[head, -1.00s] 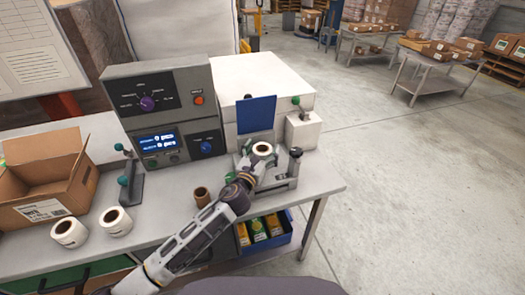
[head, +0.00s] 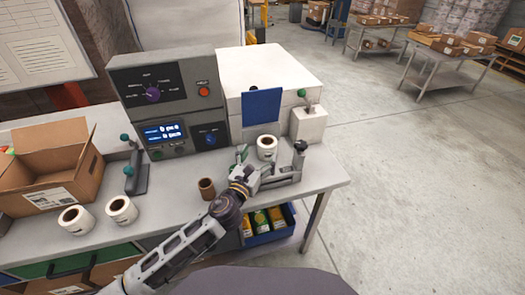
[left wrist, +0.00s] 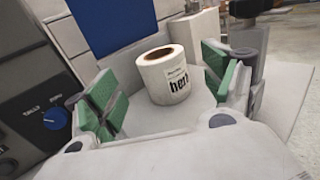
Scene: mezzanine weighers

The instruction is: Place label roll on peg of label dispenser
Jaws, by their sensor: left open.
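My left gripper (head: 245,173) is just front-left of the roll. In the left wrist view the green pads of the gripper (left wrist: 166,98) are spread wide, apart from the roll on both sides. My right gripper is not in view.
Two more white rolls (head: 122,210) (head: 75,219) stand at the left beside an open carton (head: 50,185). A brown core (head: 207,188) stands left of my gripper. A control box (head: 168,100) stands behind. A blue bin (head: 268,238) sits below.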

